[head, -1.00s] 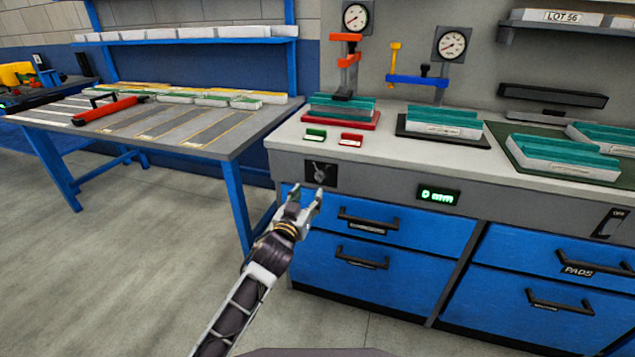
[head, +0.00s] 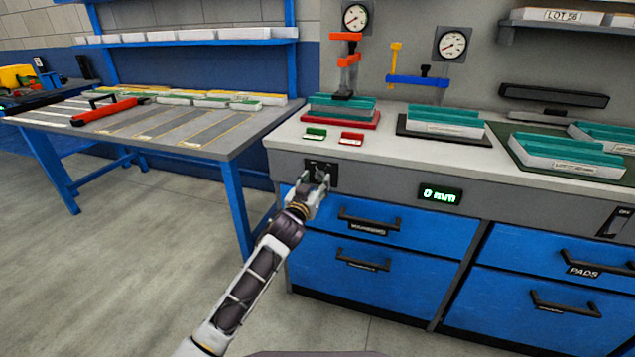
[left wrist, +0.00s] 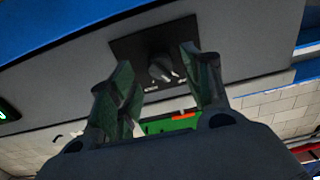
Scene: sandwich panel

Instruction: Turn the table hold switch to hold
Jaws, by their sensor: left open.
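The table hold switch is a dark knob on a black square plate (head: 333,168) on the front panel of the grey bench, at its left end. My left gripper (head: 317,178) is right in front of it in the head view and covers most of the knob. In the left wrist view the knob (left wrist: 163,68) shows between and beyond the two fingertips of my open left gripper (left wrist: 150,72). The fingers stand either side of the knob; I cannot tell whether they touch it. Small label marks on the plate are too blurred to read. My right gripper is not in view.
A green display reading 0 mm (head: 440,194) is right of the switch. Blue drawers with black handles (head: 369,221) lie below. A blue-legged table (head: 235,200) stands to the left.

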